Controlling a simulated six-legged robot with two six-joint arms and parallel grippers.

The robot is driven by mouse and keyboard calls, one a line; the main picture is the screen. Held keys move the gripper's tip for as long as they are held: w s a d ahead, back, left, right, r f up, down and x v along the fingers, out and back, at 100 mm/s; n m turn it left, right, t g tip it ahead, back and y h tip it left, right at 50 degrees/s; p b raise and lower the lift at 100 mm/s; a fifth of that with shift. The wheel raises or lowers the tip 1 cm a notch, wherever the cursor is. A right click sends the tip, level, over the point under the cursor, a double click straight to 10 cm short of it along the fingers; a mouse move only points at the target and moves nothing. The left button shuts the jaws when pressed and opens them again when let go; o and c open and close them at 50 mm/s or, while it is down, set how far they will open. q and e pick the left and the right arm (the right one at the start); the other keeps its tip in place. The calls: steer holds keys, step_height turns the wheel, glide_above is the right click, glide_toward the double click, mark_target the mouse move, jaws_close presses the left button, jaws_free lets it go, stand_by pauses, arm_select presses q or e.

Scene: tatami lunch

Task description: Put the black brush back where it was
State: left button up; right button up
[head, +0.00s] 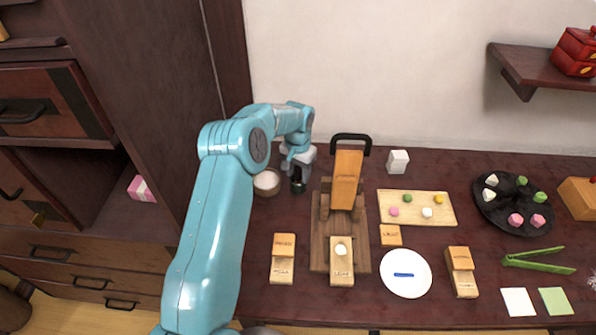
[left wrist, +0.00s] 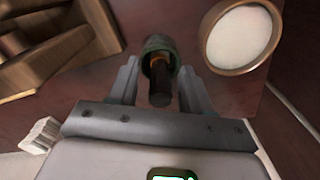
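The black brush (left wrist: 160,92) stands in a small dark green cup (left wrist: 157,45), with its dark handle end toward my left wrist camera and a brown band below it. In the head view the cup (head: 298,186) stands on the dark table just below my left gripper (head: 297,164). In the left wrist view my left gripper (left wrist: 158,75) is open, with one finger on each side of the brush and a gap to both. The brush is mostly hidden in the head view. My right gripper is not in view.
A bowl of white contents (head: 267,182) stands close beside the cup. A wooden press (head: 319,240) stands to the right. A wooden tray (head: 445,221) of small sweets, a white plate (head: 390,290) with a blue mark, a black dish (head: 490,212) and green tongs (head: 540,262) lie farther right.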

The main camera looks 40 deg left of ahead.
arm_select(q)
steer(key=shift+r, duration=0.4)
step_height(320, 180, up, 12)
steer(key=shift+f, duration=0.15)
stand_by(0.3)
